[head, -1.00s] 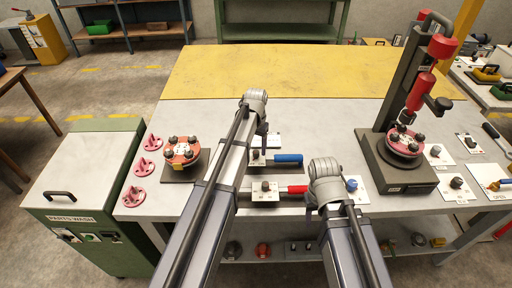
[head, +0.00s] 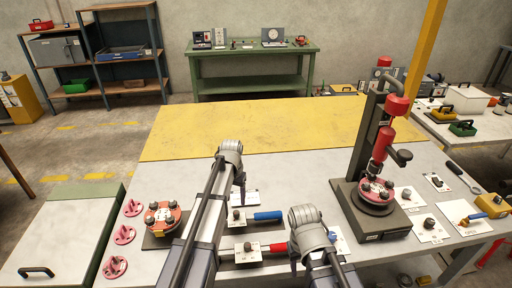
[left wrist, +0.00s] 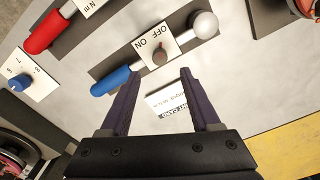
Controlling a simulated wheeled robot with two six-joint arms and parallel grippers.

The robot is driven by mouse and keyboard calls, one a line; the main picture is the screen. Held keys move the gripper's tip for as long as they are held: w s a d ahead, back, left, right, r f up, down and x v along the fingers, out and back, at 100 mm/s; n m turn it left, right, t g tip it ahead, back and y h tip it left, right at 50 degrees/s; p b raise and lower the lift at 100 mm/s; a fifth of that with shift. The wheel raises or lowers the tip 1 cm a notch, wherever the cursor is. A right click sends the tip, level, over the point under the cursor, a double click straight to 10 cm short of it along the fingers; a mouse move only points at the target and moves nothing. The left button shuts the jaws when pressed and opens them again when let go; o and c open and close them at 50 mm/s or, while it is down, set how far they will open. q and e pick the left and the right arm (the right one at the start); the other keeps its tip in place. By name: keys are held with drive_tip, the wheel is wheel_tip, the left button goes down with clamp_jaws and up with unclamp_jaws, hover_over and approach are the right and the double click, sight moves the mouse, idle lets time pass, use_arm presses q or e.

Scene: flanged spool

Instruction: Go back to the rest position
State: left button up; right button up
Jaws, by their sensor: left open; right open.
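My left gripper (head: 240,190) hangs above the middle of the grey workbench (head: 290,168). In the left wrist view its two dark fingers (left wrist: 158,100) are spread apart with nothing between them. A white printed card (left wrist: 178,103) lies on the bench beyond the fingers. My right gripper (head: 294,262) is over the front of the bench, near the red-handled tool; its fingers are mostly hidden in the head view. It holds nothing that I can see. A red flanged spool part (head: 162,218) sits on a dark plate at the left, and another (head: 376,190) sits under the press (head: 368,150).
A blue-handled tool (head: 266,215) and a red-handled tool (head: 275,248) lie under my arms. Several pink parts (head: 124,235) line the left edge by the parts-wash cabinet (head: 60,235). The yellow mat (head: 250,128) at the back is clear.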

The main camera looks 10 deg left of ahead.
use_arm(q)
drive_tip(key=s+d, duration=0.4)
drive_tip(key=s, duration=0.4)
drive_tip(key=s+d+f+m+b, duration=0.1)
drive_tip(key=s+d, duration=0.4)
drive_tip(key=s, duration=0.3)
drive_tip(key=s+d+f+y+b, duration=0.1)
drive_tip(key=s+d, duration=0.3)
drive_tip(key=s, duration=0.4)
drive_tip(key=shift+s+d+f+m, duration=0.15)
drive_tip(key=shift+s+d+m, duration=0.05)
drive_tip(key=shift+m, duration=0.2)
